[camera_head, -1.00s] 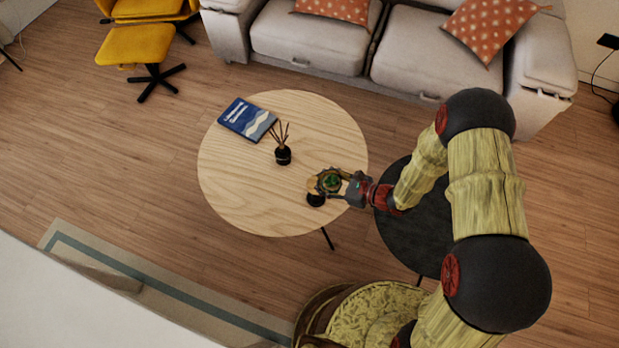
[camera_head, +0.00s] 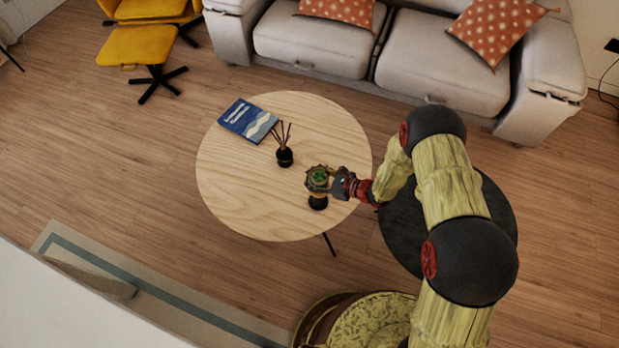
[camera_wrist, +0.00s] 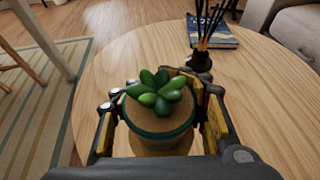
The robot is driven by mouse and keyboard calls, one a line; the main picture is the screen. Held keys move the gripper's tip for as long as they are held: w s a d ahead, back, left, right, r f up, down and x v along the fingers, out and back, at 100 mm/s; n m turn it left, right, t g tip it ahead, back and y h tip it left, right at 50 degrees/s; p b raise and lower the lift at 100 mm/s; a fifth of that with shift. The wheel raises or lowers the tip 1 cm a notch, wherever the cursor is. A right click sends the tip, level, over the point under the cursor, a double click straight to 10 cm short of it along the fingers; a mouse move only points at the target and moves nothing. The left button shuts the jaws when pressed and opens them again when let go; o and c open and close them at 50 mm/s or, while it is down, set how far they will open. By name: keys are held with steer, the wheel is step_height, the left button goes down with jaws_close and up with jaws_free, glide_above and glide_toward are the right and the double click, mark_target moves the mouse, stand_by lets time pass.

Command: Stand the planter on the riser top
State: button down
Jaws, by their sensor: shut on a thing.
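The planter, a small pot (camera_head: 315,187) with a green succulent, is in my gripper (camera_head: 322,180) over the right front part of the round wooden table (camera_head: 235,200). In the wrist view, the planter (camera_wrist: 160,131) is upright between the two fingers of my gripper (camera_wrist: 160,112). The riser (camera_head: 317,203), with a dark lower part, stands on the table just below the planter. The planter hides most of the riser's top. I cannot tell whether the planter's base touches it.
A black reed diffuser (camera_head: 284,157) stands near the table's middle, behind the planter. A blue book (camera_head: 247,120) lies at the back left. The table's left front is clear. A dark round table (camera_head: 400,225) is partly under my arm, and a grey sofa (camera_head: 310,45) stands behind.

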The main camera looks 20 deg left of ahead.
mark_target(326, 181)
steer(key=shift+r, duration=0.1)
steer(key=shift+f, duration=0.2)
steer(key=c, duration=1)
jaws_free()
steer(key=shift+o, duration=0.2)
steer(key=shift+r, duration=0.15)
steer(key=shift+d+r, duration=0.15)
steer(key=shift+d, duration=0.05)
steer(key=p+v, duration=0.3)
steer(key=v, duration=0.8)
steer(key=shift+s+d+r, duration=0.15)
steer(key=shift+d+r, duration=0.05)
steer(key=shift+d, duration=0.05)
